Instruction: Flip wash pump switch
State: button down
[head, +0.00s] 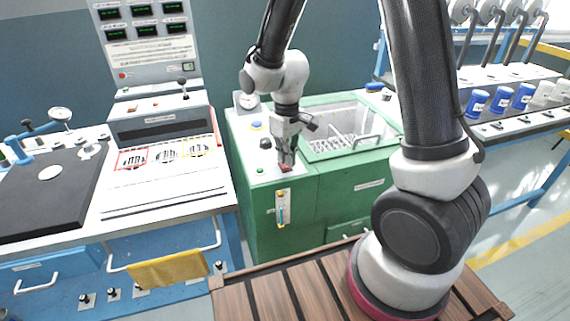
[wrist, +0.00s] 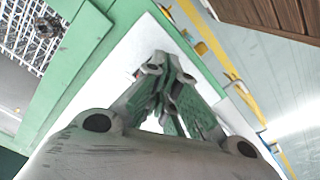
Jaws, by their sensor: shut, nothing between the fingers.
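A green wash cabinet (head: 345,185) stands in the middle of the head view, with a white control panel (head: 252,155) on its top left. A small red switch (head: 285,168) sits near the panel's front edge. I cannot read its label. My gripper (head: 287,160) is shut and empty, pointing down with its tips right at the red switch. I cannot tell whether they touch it. In the wrist view the gripper (wrist: 165,75) is over the white panel (wrist: 125,60), and its fingers hide the switch.
A black knob (head: 265,144) and a blue button (head: 256,125) are on the same panel. A wash basin with a wire basket (head: 335,145) lies to the right. A yellow-and-blue gauge (head: 281,208) is on the cabinet front. A grey test console (head: 160,125) stands at left.

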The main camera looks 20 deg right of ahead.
jog(key=shift+f, duration=0.75)
dwell(0.3)
jog(key=shift+r, duration=3.5)
